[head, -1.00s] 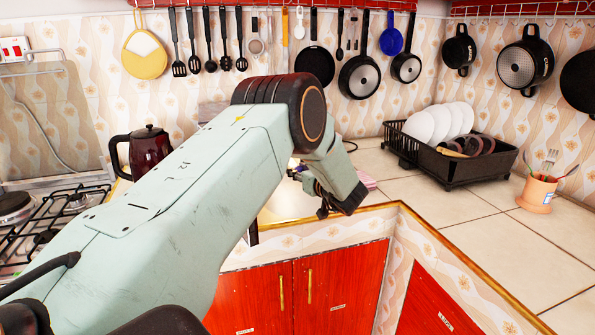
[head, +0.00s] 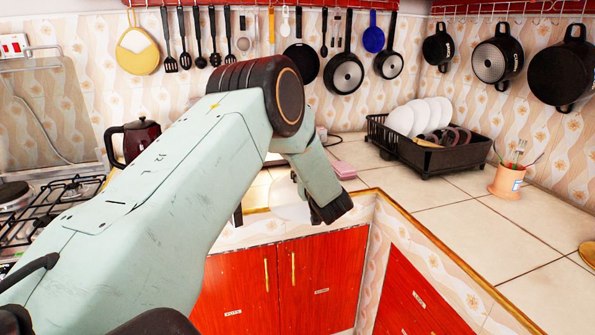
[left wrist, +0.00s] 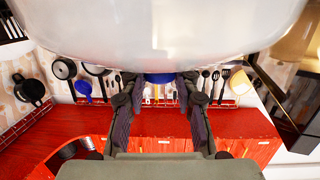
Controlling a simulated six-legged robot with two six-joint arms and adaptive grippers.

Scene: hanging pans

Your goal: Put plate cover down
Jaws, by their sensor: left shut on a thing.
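The plate cover is a large, pale, translucent dome that fills the top of the left wrist view (left wrist: 160,32), with a blue knob (left wrist: 160,78). My left gripper (left wrist: 160,92) is shut on this knob, one dark finger on each side. In the head view, part of the cover (head: 288,200) shows as a whitish, see-through shape near the counter's front edge, beside my left gripper (head: 328,207). My left arm hides much of it. I cannot tell whether the cover touches the counter. My right gripper is in neither view.
A black dish rack (head: 440,155) with white plates stands at the counter's back right. A pink block (head: 343,169) lies behind my gripper, and an orange utensil pot (head: 508,181) stands at the right. A dark kettle (head: 133,140) and stove are left. The tiled counter between is clear.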

